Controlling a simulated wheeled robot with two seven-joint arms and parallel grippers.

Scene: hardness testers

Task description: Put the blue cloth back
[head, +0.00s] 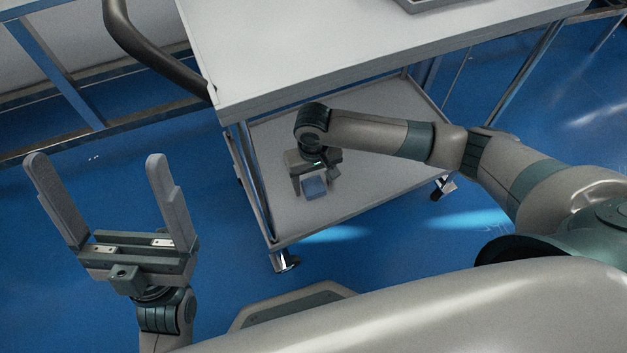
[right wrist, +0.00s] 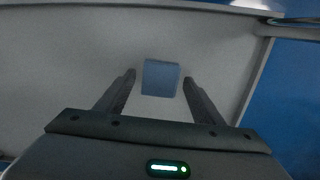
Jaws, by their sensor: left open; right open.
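The blue cloth (head: 314,187) is a small folded square lying on the lower shelf (head: 375,172) of a trolley. In the right wrist view the cloth (right wrist: 161,78) lies ahead of my right gripper (right wrist: 158,80), centred between its two open fingers. Whether the fingertips reach down to the cloth's level I cannot tell. In the head view my right gripper (head: 309,186) points down over the shelf and its fingers are mostly hidden. My left gripper (head: 95,165) is open and empty over the blue floor, left of the trolley.
The trolley's white top (head: 370,50) overhangs the lower shelf, above my right arm. A grey tray (head: 420,4) sits on the top. A dark curved handle (head: 150,50) and metal legs stand at the trolley's left. Blue floor (head: 380,235) is clear in front.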

